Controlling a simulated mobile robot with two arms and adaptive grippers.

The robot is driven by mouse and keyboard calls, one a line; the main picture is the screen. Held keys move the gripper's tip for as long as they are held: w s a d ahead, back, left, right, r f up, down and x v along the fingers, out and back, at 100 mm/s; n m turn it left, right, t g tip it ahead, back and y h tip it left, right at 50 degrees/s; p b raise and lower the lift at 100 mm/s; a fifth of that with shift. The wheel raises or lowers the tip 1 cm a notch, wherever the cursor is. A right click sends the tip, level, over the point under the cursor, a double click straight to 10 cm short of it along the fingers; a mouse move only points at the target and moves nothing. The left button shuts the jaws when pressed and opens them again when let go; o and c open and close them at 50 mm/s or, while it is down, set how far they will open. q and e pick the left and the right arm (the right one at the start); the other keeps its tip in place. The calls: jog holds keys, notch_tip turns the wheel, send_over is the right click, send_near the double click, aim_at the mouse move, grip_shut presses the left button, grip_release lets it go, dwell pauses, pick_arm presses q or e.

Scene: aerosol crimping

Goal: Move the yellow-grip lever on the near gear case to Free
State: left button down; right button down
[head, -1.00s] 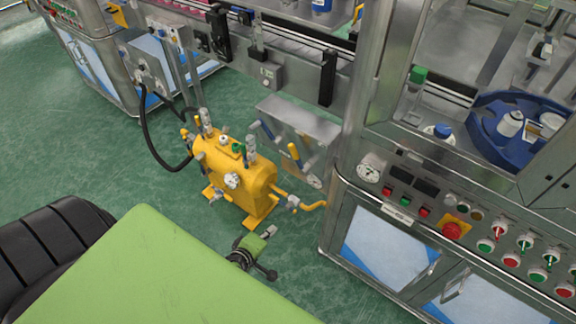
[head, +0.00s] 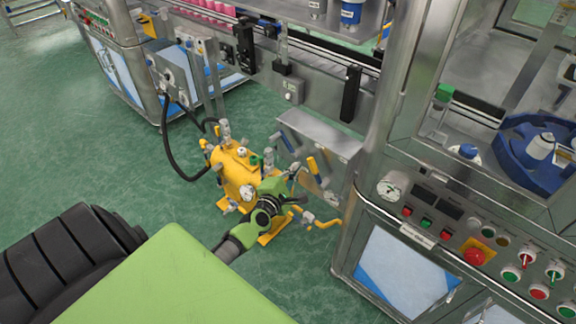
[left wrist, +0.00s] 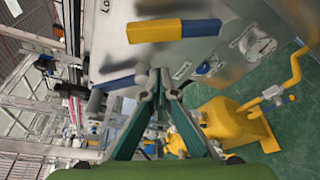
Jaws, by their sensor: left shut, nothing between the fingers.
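The near gear case (head: 325,138) is a grey metal box beside the yellow machine. Its yellow-grip lever (head: 312,164) shows on the front face, partly beside my gripper. In the left wrist view the lever's yellow grip (left wrist: 153,31) has a blue section beside it and stands out from the grey plate. A second lever with a blue grip (left wrist: 113,82) is lower on the plate. My left gripper (head: 297,183) is just in front of and below the case. In the left wrist view its fingertips (left wrist: 160,84) are together and empty, apart from the yellow grip. The label for Free is not readable.
The yellow machine (head: 237,172) with valves and a black hose (head: 166,145) stands left of my gripper. A metal cabinet with a gauge and buttons (head: 400,200) stands to the right. Green floor (head: 90,150) is clear at left.

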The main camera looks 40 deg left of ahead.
aim_at(318, 172)
pick_arm(q)
jog(key=d+r+p, duration=0.2)
jog(key=d, duration=0.1)
jog(key=shift+s+d+p, duration=0.2)
jog(key=shift+d+p, duration=0.05)
jog(key=shift+p, duration=0.15)
jog(key=shift+d, duration=0.1)
